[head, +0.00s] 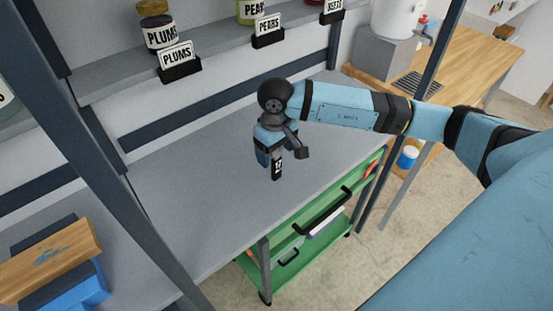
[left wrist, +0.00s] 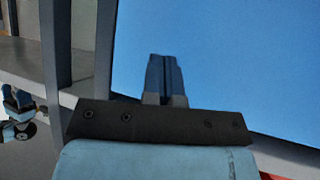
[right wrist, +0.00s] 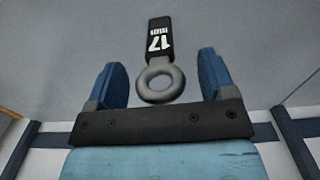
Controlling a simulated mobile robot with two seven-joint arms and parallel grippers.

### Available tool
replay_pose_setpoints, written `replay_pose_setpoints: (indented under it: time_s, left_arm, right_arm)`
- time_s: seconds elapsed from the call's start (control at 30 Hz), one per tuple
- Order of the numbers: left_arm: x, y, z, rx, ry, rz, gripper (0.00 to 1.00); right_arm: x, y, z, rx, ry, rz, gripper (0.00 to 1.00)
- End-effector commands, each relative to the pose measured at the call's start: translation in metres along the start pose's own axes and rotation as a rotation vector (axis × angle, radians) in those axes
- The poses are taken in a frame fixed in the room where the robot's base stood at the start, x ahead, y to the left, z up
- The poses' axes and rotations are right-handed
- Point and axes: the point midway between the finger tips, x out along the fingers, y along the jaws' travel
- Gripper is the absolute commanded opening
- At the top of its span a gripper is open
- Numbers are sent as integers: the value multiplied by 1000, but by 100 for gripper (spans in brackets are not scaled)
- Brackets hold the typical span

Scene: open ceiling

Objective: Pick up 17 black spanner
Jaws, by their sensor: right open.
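The 17 black spanner (right wrist: 158,42) has a black handle marked 17 and a grey ring end. It is on the grey worktop (head: 210,200); in the head view only its black part (head: 277,168) shows below my right gripper (head: 270,155). In the right wrist view my right gripper (right wrist: 161,76) is open, with the ring between its two blue fingers and a gap on each side. The handle points out past the fingertips. My left gripper (left wrist: 164,75) shows only in the left wrist view, shut, its fingers together with nothing seen between them.
A shelf above the worktop holds jars (head: 157,28) and label signs (head: 177,58). Dark uprights (head: 80,130) frame the worktop. A wood and blue object (head: 50,262) lies at lower left. A green cart (head: 285,245) stands beneath the front edge. The worktop around the spanner is clear.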

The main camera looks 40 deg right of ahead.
Motion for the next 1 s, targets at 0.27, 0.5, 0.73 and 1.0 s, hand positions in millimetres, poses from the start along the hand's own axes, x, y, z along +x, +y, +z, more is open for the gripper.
replay_pose_setpoints:
  time_s: [0.27, 0.5, 0.73, 1.0]
  left_arm:
    - [0, -1, 2, 3, -5, 0, 0]
    - [0, -1, 2, 3, -7, 0, 0]
    - [0, -1, 3, 3, -7, -1, 0]
    - [1, -1, 5, 1, -10, 0, 0]
  right_arm:
    - [0, 0, 0, 0, 0, 0, 58]
    - [0, 0, 0, 0, 1, -1, 21]
    - [-1, 0, 0, 0, 1, -1, 21]
    - [-25, 0, -1, -2, 4, 0, 21]
